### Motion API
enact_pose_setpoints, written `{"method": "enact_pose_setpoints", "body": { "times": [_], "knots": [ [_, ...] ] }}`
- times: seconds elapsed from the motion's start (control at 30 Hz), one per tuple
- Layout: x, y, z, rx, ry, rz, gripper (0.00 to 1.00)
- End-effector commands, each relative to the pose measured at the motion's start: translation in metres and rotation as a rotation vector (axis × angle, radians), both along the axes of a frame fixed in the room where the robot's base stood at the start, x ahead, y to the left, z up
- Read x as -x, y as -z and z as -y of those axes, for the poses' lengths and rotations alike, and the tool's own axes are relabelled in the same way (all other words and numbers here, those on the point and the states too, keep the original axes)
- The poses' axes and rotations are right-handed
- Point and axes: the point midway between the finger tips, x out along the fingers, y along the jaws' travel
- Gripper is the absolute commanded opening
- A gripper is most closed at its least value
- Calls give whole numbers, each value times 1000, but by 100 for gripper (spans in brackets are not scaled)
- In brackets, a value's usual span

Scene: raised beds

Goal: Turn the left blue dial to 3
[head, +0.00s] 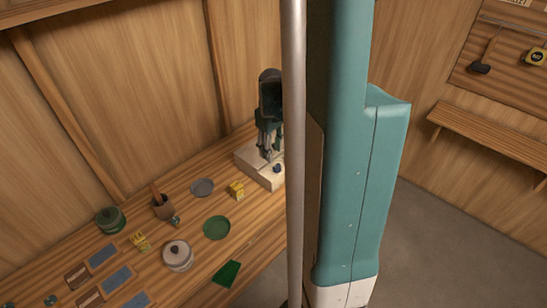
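My gripper (266,154), dark with greenish parts, points down over a pale wooden box (271,184) on the workbench, partly behind the grey pole. Its fingertips are at or just above the top of the box. Whether they touch it, and whether they are open or shut, is too small to tell. A small dark blue dial (277,168) shows on the box, just right of and nearer than the fingertips. No other dial shows clearly; the area under the fingers and behind the pole is hidden. I cannot read any numbers.
The plank wall rises close behind.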

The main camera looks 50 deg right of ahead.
Motion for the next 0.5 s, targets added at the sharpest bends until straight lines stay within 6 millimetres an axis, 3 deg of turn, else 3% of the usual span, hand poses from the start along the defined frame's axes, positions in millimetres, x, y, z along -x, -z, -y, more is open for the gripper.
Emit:
{"method": "enact_pose_setpoints", "body": {
  "times": [0.2, 0.5],
  "knots": [
    [6, 6, 19, -16, 1, -21, 35],
    [7, 8, 22, -19, 0, -25, 35]
  ]
}}
